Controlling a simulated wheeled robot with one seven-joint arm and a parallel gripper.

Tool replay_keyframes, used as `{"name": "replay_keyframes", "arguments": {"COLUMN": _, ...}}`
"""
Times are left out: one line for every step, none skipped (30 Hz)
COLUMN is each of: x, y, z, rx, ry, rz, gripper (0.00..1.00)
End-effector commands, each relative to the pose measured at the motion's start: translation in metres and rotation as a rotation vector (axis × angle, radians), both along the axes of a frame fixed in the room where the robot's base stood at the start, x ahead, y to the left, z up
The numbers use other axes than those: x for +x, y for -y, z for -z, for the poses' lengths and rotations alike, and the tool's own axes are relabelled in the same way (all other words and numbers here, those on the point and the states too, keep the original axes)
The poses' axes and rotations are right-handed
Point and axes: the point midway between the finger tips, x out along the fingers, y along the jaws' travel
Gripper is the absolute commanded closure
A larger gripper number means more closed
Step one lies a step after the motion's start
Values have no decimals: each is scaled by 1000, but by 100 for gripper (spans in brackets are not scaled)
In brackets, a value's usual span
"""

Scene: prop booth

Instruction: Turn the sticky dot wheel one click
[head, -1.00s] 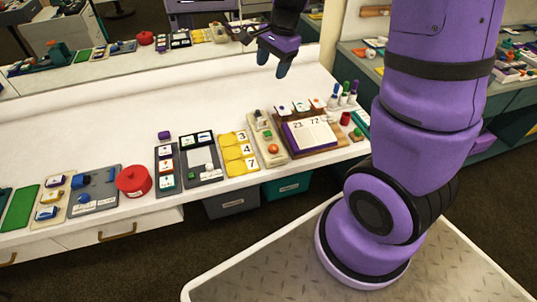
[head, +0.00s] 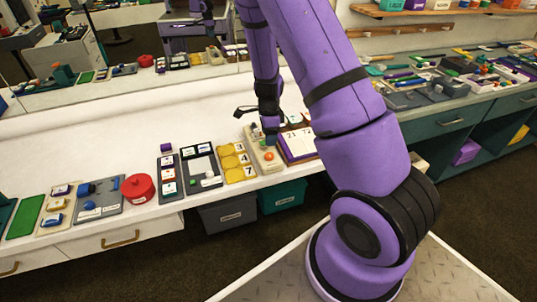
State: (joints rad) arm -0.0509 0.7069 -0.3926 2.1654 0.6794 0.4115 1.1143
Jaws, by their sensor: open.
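My gripper (head: 270,136) is low over the beige board (head: 278,168), seen from behind, with its fingertips close above or at the upper part of the board. I cannot tell if they touch it. The board lies on the white counter and bears an orange round piece (head: 268,156) near its front end and small parts behind it. No part is clearly readable as the sticky dot wheel; my gripper and wrist partly cover the board's back half. The jaws look empty, though the gap between them is small in the picture.
Yellow number cards (head: 236,162) lie just left of the board. A red pot (head: 138,187) and a grey tray sit further left.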

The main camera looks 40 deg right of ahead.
Motion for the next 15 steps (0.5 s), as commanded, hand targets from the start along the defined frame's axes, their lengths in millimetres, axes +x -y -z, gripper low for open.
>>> {"name": "replay_keyframes", "arguments": {"x": -1, "y": 0, "z": 10, "rx": 1, "ry": -4, "rz": 2, "gripper": 39}}
{"name": "replay_keyframes", "arguments": {"x": -1, "y": 1, "z": 15, "rx": 1, "ry": -4, "rz": 2, "gripper": 39}}
{"name": "replay_keyframes", "arguments": {"x": -1, "y": 0, "z": 23, "rx": 1, "ry": -3, "rz": 1, "gripper": 39}}
{"name": "replay_keyframes", "arguments": {"x": -2, "y": 0, "z": 28, "rx": 2, "ry": -4, "rz": 1, "gripper": 39}}
{"name": "replay_keyframes", "arguments": {"x": -2, "y": 0, "z": 34, "rx": 2, "ry": -5, "rz": 2, "gripper": 39}}
{"name": "replay_keyframes", "arguments": {"x": -2, "y": 0, "z": 41, "rx": 1, "ry": -3, "rz": 1, "gripper": 39}}
{"name": "replay_keyframes", "arguments": {"x": -2, "y": 0, "z": 46, "rx": 2, "ry": -4, "rz": 1, "gripper": 39}}
{"name": "replay_keyframes", "arguments": {"x": -2, "y": 0, "z": 51, "rx": 2, "ry": -4, "rz": 0, "gripper": 39}}
{"name": "replay_keyframes", "arguments": {"x": -2, "y": 0, "z": 57, "rx": 1, "ry": -2, "rz": 1, "gripper": 39}}
{"name": "replay_keyframes", "arguments": {"x": -2, "y": 0, "z": 61, "rx": 1, "ry": -3, "rz": 1, "gripper": 39}}
{"name": "replay_keyframes", "arguments": {"x": -2, "y": 0, "z": 65, "rx": 1, "ry": -3, "rz": 0, "gripper": 39}}
{"name": "replay_keyframes", "arguments": {"x": -1, "y": 0, "z": 70, "rx": 0, "ry": -1, "rz": 0, "gripper": 39}}
{"name": "replay_keyframes", "arguments": {"x": -2, "y": 0, "z": 73, "rx": 0, "ry": -1, "rz": 0, "gripper": 39}}
{"name": "replay_keyframes", "arguments": {"x": -2, "y": 0, "z": 76, "rx": 1, "ry": -2, "rz": -1, "gripper": 39}}
{"name": "replay_keyframes", "arguments": {"x": -2, "y": -1, "z": 79, "rx": 1, "ry": -2, "rz": -2, "gripper": 39}}
